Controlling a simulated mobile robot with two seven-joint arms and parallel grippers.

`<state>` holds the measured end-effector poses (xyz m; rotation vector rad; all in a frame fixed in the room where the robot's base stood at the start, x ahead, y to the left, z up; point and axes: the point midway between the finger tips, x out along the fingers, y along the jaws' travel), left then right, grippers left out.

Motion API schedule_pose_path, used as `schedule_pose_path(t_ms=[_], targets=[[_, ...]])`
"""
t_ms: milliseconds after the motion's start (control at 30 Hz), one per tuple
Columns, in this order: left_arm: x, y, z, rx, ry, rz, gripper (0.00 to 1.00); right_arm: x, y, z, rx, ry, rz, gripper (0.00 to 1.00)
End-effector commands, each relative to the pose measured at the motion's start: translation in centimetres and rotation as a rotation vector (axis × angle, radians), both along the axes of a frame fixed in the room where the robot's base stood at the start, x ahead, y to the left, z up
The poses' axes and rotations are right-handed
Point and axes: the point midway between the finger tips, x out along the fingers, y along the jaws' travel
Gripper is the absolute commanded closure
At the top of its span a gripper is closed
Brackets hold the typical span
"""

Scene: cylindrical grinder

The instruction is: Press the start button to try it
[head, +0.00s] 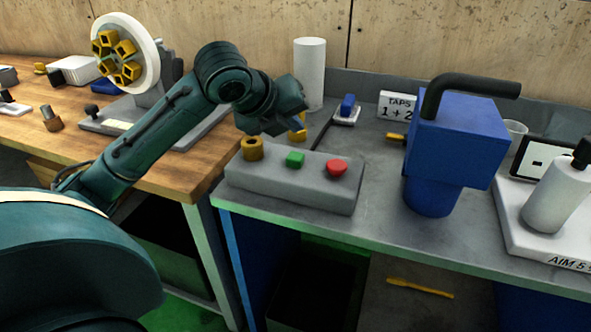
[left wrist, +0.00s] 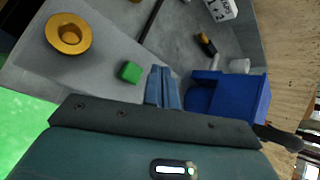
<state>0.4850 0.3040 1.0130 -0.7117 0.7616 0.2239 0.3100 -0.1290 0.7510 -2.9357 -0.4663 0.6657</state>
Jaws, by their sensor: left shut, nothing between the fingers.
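A grey control box (head: 290,187) sits at the front left of the grey bench. It carries a brass ring-shaped knob (head: 252,148), a green square button (head: 295,159) and a red round button (head: 336,168). My left gripper (head: 281,128) is shut and empty, above and behind the box, apart from the green button. In the left wrist view its closed fingers (left wrist: 162,85) show just right of the green button (left wrist: 130,71). The brass knob (left wrist: 69,34) lies at upper left there. The red button does not show in that view. My right gripper is in neither view.
A blue machine (head: 455,140) with a dark handle stands right of the box. A white cylinder (head: 310,73) and a "TAPS 1 + 2" sign (head: 398,106) stand behind. A white bottle (head: 553,195) is at far right. A wheel of brass pieces (head: 125,55) stands on the wooden table.

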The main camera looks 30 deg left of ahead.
Motion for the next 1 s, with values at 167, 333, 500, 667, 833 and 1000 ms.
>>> schedule_pose_path(t_ms=[167,333,500,667,833,1000], targets=[[0.0,0.1,-2.6,0.001,0.001,0.001,1.00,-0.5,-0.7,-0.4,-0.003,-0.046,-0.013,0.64],[0.0,0.1,-3.6,0.000,0.000,0.002,1.00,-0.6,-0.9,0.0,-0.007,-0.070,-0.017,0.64],[0.0,0.1,-3.9,0.000,0.000,0.002,1.00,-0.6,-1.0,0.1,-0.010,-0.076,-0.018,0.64],[0.0,0.0,-3.9,0.000,0.000,0.002,1.00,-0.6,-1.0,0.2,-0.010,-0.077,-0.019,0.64],[0.0,0.0,-3.9,0.000,0.000,0.002,1.00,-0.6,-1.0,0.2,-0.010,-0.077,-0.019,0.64],[0.0,0.0,-3.9,0.000,-0.001,0.001,1.00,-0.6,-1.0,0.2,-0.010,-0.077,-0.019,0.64]])
